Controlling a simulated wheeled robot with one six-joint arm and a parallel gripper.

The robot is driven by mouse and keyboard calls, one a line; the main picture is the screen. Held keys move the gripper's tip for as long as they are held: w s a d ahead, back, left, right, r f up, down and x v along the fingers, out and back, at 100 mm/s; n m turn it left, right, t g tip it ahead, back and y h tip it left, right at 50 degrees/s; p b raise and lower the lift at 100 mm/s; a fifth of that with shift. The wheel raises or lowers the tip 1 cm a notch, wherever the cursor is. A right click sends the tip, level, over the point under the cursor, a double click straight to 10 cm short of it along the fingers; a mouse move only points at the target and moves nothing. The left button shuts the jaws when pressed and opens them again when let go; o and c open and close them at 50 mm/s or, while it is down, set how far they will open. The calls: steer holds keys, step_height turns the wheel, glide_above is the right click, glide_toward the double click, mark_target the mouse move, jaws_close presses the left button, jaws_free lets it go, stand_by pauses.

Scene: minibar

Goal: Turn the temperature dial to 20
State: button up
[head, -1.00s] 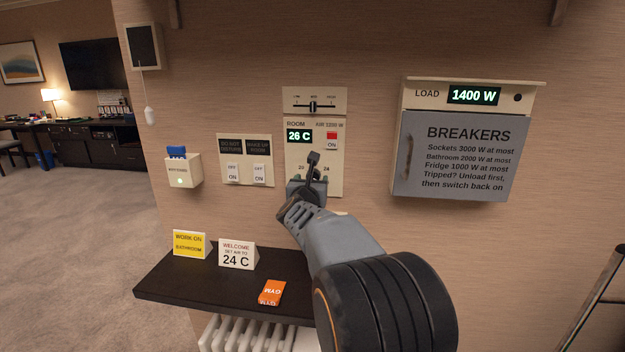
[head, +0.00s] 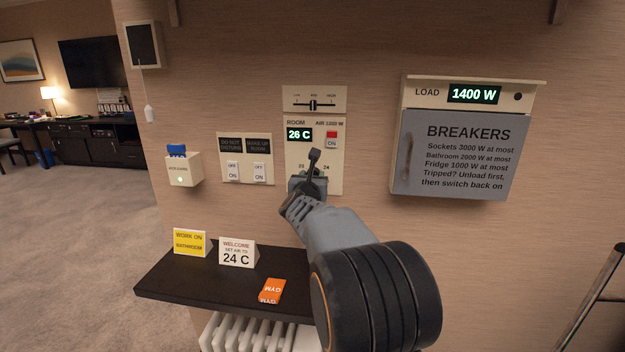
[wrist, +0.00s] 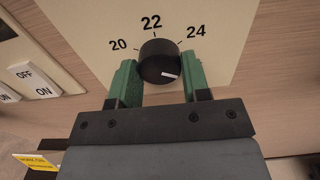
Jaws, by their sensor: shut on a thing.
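The temperature dial (wrist: 156,62) is a round black knob on a cream wall panel (wrist: 218,20), with the marks 20, 22 and 24 around its upper side. My gripper (wrist: 161,80) is shut on the dial, with one green finger on each side of it. A short white mark shows at the lower right of the knob, away from the 20. In the head view my gripper (head: 307,184) is at the lower part of the panel (head: 333,180) and hides the dial. The room display (head: 299,135) reads 26 C.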

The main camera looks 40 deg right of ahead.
steer(key=shift+c, duration=0.6)
steer(key=shift+r+n+p, duration=0.15)
steer(key=shift+n+p, duration=2)
steer(key=shift+n, duration=6.75)
steer(key=shift+r+n+p, duration=0.1)
steer(key=shift+n+p, duration=2.05)
steer(key=shift+n, duration=6.75)
